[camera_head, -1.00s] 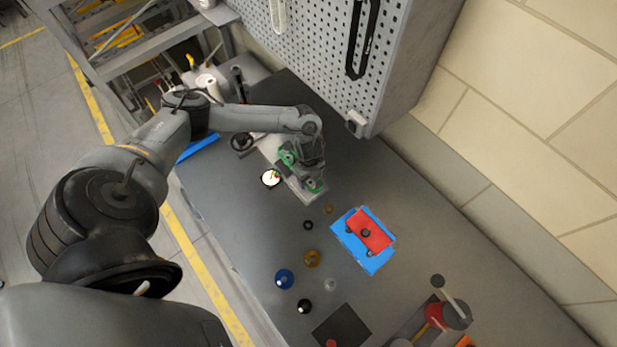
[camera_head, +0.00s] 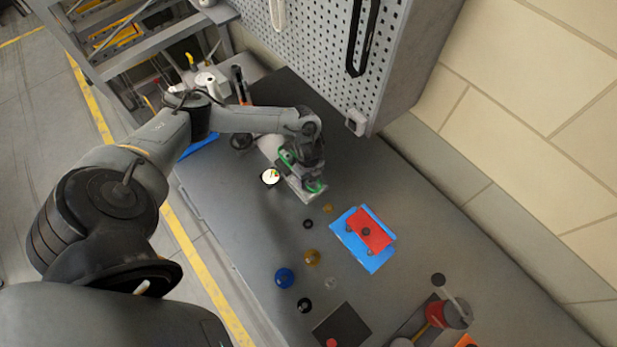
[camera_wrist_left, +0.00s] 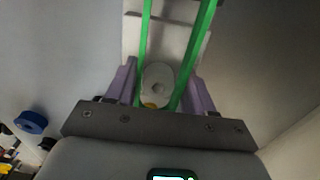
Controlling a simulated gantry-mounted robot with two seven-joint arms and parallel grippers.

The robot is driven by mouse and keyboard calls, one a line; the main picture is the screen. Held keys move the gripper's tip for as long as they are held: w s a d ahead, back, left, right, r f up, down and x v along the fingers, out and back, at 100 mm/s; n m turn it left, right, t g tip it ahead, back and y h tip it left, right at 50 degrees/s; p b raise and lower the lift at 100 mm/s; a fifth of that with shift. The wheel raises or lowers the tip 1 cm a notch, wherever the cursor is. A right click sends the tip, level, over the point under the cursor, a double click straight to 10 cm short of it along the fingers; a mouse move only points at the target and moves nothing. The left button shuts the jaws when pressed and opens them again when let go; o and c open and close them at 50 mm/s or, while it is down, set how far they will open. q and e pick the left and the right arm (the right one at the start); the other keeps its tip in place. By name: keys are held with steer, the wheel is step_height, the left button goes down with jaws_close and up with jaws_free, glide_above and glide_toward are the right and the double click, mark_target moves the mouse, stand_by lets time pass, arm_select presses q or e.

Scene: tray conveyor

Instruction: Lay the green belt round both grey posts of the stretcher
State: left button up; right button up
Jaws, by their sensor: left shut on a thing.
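The green belt (camera_head: 315,187) shows at both ends of the light grey stretcher (camera_head: 268,146), partly hidden by my left arm in the head view. In the left wrist view two strands of the green belt (camera_wrist_left: 194,50) run along the pale stretcher (camera_wrist_left: 170,45). They pass on either side of a round grey post (camera_wrist_left: 158,84). My left gripper (camera_wrist_left: 160,92) has its purple fingers outside the two strands and is shut on the belt, close around this post. The other post and the belt's far loop are out of the wrist view. My right gripper is not in view.
A blue block with a red plate (camera_head: 371,232) lies right of the stretcher. A white round dial (camera_head: 270,176) is beside the stretcher. Several small rings and knobs, such as a blue one (camera_head: 284,278), lie nearer. A pegboard (camera_head: 330,60) stands behind the table.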

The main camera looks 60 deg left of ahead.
arm_select(q)
steer(key=o, duration=1.4)
steer(key=shift+f, duration=0.1)
step_height(320, 180, up, 9)
steer(key=shift+r, duration=0.95)
